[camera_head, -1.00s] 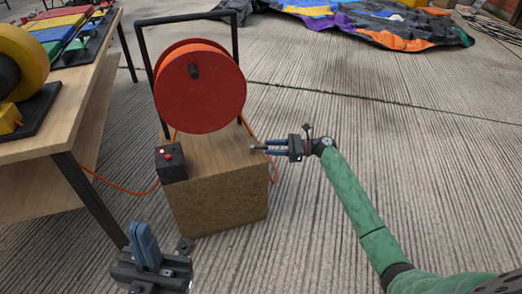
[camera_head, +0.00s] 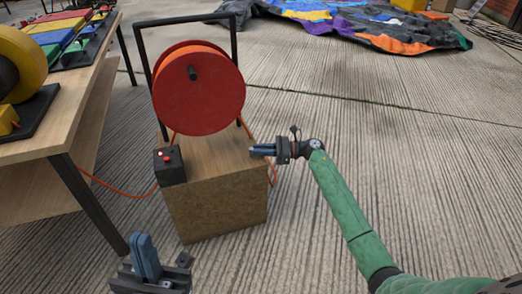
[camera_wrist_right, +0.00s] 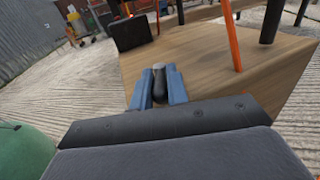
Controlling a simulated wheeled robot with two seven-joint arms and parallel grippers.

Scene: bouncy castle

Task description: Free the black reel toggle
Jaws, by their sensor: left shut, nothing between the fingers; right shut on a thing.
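The red reel (camera_head: 198,95) hangs in a black frame on a wooden block (camera_head: 215,200). My right gripper (camera_head: 260,150) is at the right edge of the block's top. In the right wrist view its blue fingers are closed around a dark, rounded toggle (camera_wrist_right: 159,83), which shows between them over the wood. The toggle is hidden by the fingers in the head view. My left gripper (camera_head: 145,257) is shut and empty at the bottom, in front of the block and apart from it.
An orange cable (camera_head: 125,192) runs left to the table (camera_head: 75,125). A collapsed bouncy castle (camera_head: 380,28) lies behind.

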